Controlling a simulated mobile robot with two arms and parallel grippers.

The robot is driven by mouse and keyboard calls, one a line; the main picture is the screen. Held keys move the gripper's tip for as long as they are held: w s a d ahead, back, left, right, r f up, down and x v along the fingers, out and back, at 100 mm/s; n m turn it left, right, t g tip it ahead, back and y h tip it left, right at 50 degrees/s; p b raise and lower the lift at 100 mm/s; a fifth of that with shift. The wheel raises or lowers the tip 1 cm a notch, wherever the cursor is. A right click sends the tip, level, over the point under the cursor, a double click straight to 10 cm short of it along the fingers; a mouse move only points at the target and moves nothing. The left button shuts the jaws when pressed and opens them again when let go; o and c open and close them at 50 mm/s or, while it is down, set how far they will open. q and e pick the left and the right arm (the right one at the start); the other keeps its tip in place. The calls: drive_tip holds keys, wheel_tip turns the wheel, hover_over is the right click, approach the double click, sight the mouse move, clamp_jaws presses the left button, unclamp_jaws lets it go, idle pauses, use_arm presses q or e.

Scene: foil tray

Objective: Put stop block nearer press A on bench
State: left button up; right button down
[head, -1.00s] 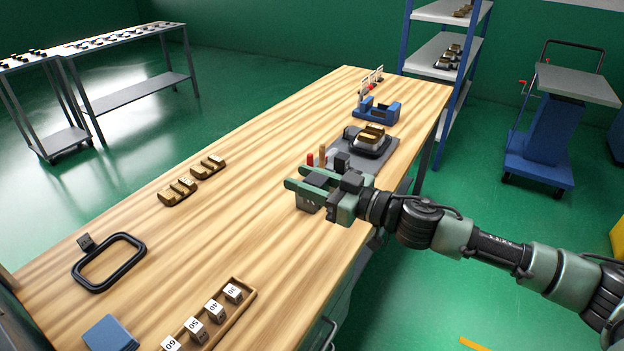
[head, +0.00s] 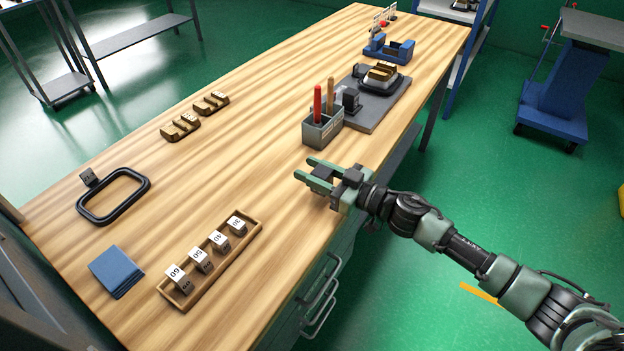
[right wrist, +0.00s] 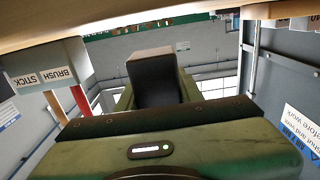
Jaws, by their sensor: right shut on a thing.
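My right gripper (head: 313,175) is low near the bench's front edge, just in front of the grey caddy. It is shut on a dark block (right wrist: 155,78), which shows between the fingers in the right wrist view. I cannot tell whether any number is on this block. Farther back, a grey plate (head: 375,112) carries a small dark upright block (head: 350,98) and a dark fixture (head: 378,82) with a brass-coloured part on it. Which of these is press A, I cannot tell. A blue fixture (head: 388,48) stands farther along. My left gripper is not in view.
The caddy (head: 322,132) holds a red and a wooden handle, close to the gripper. A wooden tray (head: 250,232) holds several numbered blocks.

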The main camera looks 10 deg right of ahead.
drive_tip(key=shift+w+f, duration=0.1)
drive_tip(key=shift+f, duration=1.05)
drive_tip(key=shift+f, duration=0.1)
drive_tip(key=c, duration=0.9)
unclamp_jaws()
drive_tip(key=shift+f, duration=0.15)
drive_tip(key=shift+b+v, duration=1)
drive_tip(key=shift+v, duration=5.1)
drive_tip(key=shift+a, duration=0.1)
